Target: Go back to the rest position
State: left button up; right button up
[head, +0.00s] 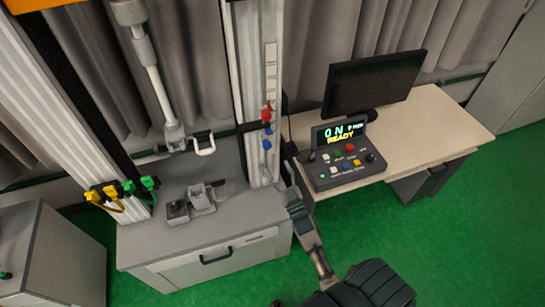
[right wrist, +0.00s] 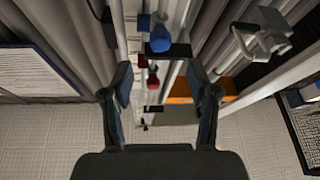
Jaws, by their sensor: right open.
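My right arm comes in from the lower right of the head view, and its gripper (head: 293,178) is beside the pale upright column (head: 241,90), between it and the desk. In the right wrist view the gripper (right wrist: 160,88) has its two fingers spread apart with nothing held. A blue knob (head: 266,145) and a red knob (head: 266,114) sit on the column. In the right wrist view the blue knob (right wrist: 160,38) and the red knob (right wrist: 152,82) show beyond and between the fingers, apart from them. My left gripper is not in view.
A control box (head: 345,165) with a lit "ON" and "READY" display stands on the desk (head: 440,125), before a dark monitor (head: 372,84). A grey cabinet (head: 225,235) carries the tower and small metal fixtures (head: 200,197). Yellow and green clamps (head: 125,190) hang at left. Green floor is clear in front.

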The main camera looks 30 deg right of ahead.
jog(key=shift+v, duration=1.05)
jog(key=shift+f, duration=0.1)
jog(key=s+a+f+g+y, duration=0.1)
jog(key=s+a+f+g, duration=0.15)
jog(key=f, duration=0.95)
jog(key=s+a+f+g+y, duration=0.1)
jog(key=s+a+f+g, duration=0.2)
jog(key=f, duration=0.9)
jog(key=s+a+f+g, duration=0.25)
jog(key=f+g, duration=0.25)
jog(key=f, duration=0.7)
jog(key=s+a+f+g+y, duration=0.15)
jog(key=s+f+g, duration=0.35)
jog(key=s+f, duration=1)
jog(key=s+f+n+g, duration=0.1)
jog(key=s+f+g, duration=0.1)
jog(key=s, duration=0.8)
jog(key=s+f+g, duration=0.3)
jog(key=s+f, duration=0.1)
jog(key=s, duration=0.7)
jog(key=shift+a+n+g+h, duration=0.35)
jog(key=shift+a+n, duration=0.05)
jog(key=shift+s+f, duration=0.1)
